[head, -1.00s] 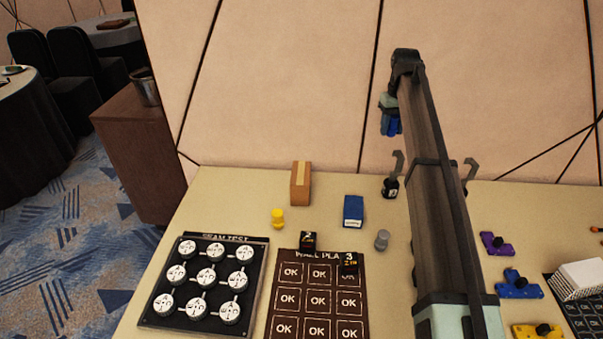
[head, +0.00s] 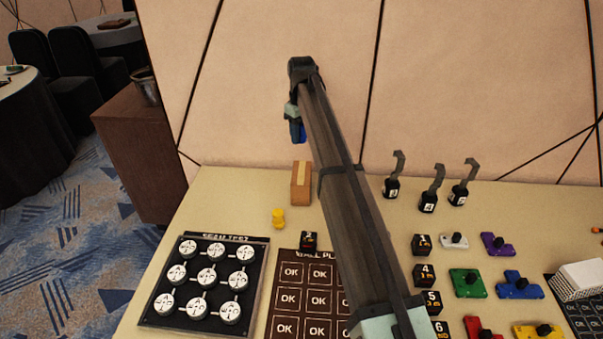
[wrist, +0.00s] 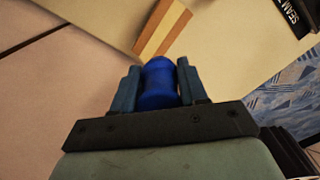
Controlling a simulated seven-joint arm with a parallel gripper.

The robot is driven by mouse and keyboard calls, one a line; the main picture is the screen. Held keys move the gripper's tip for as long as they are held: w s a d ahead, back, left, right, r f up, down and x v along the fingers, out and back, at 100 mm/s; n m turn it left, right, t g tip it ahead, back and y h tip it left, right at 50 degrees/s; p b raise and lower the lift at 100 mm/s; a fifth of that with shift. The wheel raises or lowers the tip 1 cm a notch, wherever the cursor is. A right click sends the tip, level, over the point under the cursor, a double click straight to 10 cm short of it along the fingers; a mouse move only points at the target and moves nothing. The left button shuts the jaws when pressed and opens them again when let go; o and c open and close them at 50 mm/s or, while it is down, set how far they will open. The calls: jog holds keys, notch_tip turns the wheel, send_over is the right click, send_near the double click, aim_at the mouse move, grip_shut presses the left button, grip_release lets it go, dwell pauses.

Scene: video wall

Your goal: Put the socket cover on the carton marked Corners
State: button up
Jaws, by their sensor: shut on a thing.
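My gripper (head: 297,132) is high above the back of the table and shut on a small blue piece with a rounded end, which looks like the socket cover (wrist: 158,84). In the wrist view the piece sits between both fingers. A brown carton with a paler tape strip (head: 301,184) stands on the table below the gripper, near the wall. It also shows in the wrist view (wrist: 163,28), beyond the fingertips and apart from the held piece. I cannot read any marking on the carton.
A yellow peg (head: 278,218) stands in front of the carton. A dark board with round white buttons (head: 207,280) and a brown OK board (head: 302,299) lie nearer. Hooked stands (head: 428,202) and coloured pieces (head: 467,283) are to the right. My arm hides the middle.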

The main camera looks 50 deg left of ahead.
aim_at(302, 172)
notch_tip(302, 172, down, 12)
jog(key=shift+f, duration=0.2)
dwell(0.5)
jog(key=shift+f, duration=0.15)
jog(key=o, duration=1)
notch_tip(302, 172, up, 12)
jog(key=shift+r, duration=0.2)
